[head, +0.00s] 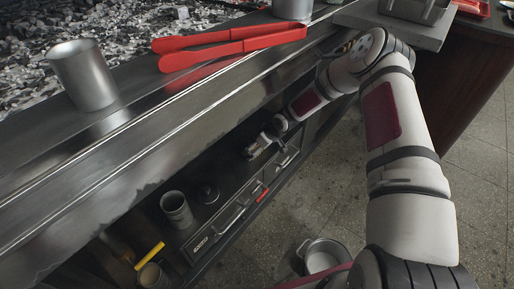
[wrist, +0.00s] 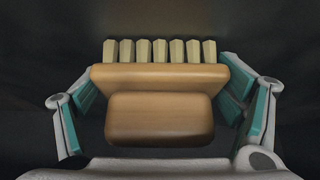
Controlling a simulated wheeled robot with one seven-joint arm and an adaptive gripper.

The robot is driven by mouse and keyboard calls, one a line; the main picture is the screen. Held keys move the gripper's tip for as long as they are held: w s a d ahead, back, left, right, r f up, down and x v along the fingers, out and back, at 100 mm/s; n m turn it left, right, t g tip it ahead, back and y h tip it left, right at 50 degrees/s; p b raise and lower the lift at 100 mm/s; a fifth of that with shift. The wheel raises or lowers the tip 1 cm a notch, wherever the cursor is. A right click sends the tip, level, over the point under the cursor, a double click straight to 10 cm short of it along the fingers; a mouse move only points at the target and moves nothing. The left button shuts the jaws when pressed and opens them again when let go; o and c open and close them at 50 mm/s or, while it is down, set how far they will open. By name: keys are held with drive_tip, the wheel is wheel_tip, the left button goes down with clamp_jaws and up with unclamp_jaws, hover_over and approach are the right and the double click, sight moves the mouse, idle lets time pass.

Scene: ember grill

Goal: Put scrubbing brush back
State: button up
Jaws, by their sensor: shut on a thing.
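The scrubbing brush (wrist: 160,77) fills the middle of the wrist view. It has a tan wooden body and a row of pale bristle tufts along its far side. My gripper (wrist: 162,95) is shut on it, with teal-padded fingers at its left and right ends. In the head view my gripper (head: 260,148) reaches in under the counter edge, above the dark lower shelf. The brush cannot be made out there, as the gripper and shadow hide it. The wrist view's background is dark, so the gap below the brush cannot be told.
On the lower shelf are a grey cup (head: 177,210), a dark round item (head: 208,193) and a yellow-handled item (head: 150,256). Drawer fronts with handles (head: 228,218) line its front. Red tongs (head: 230,46) and a metal cup (head: 83,75) are on the counter. A pot (head: 325,256) is on the floor.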

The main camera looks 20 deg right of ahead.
drive_tip(key=o, duration=1.2)
drive_tip(key=shift+f, duration=0.15)
drive_tip(key=shift+r, duration=0.2)
drive_tip(key=p+v, duration=0.4)
drive_tip(key=v, duration=0.8)
drive_tip(key=shift+p, duration=0.35)
